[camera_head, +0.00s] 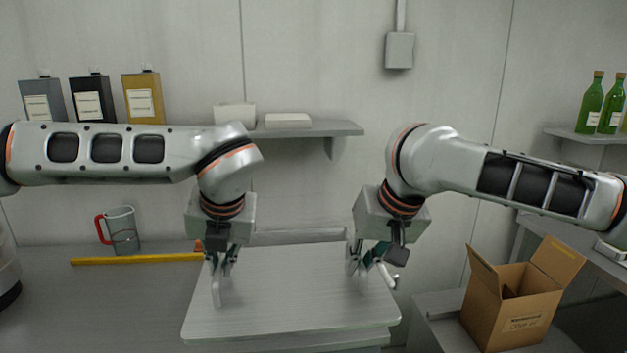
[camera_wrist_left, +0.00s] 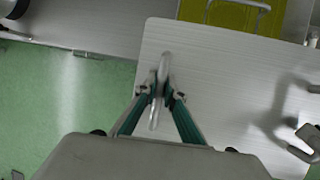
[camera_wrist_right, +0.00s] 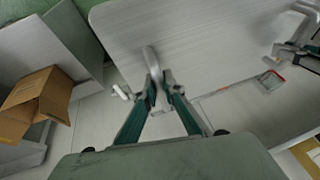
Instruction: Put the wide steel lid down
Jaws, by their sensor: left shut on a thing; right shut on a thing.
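The wide steel lid (camera_head: 290,300) is a flat, brushed, rectangular plate with rounded corners and two upright handles. It looks about level, in front of me at the middle of the head view. My left gripper (camera_head: 219,265) is shut on its left handle, seen closely in the left wrist view (camera_wrist_left: 158,97). My right gripper (camera_head: 358,262) is shut on its right handle, also seen in the right wrist view (camera_wrist_right: 153,90). A yellow-green surface with a steel bar (camera_wrist_left: 225,14) shows past the lid's far edge. What lies beneath the lid is mostly hidden; I cannot tell its height.
A yellow bar (camera_head: 135,259) and a jug with a red handle (camera_head: 124,232) are on the worktop (camera_head: 90,310) at left. An open cardboard box (camera_head: 510,310) stands right. A wall shelf (camera_head: 335,129) is behind my arms. Bare worktop lies left of the lid.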

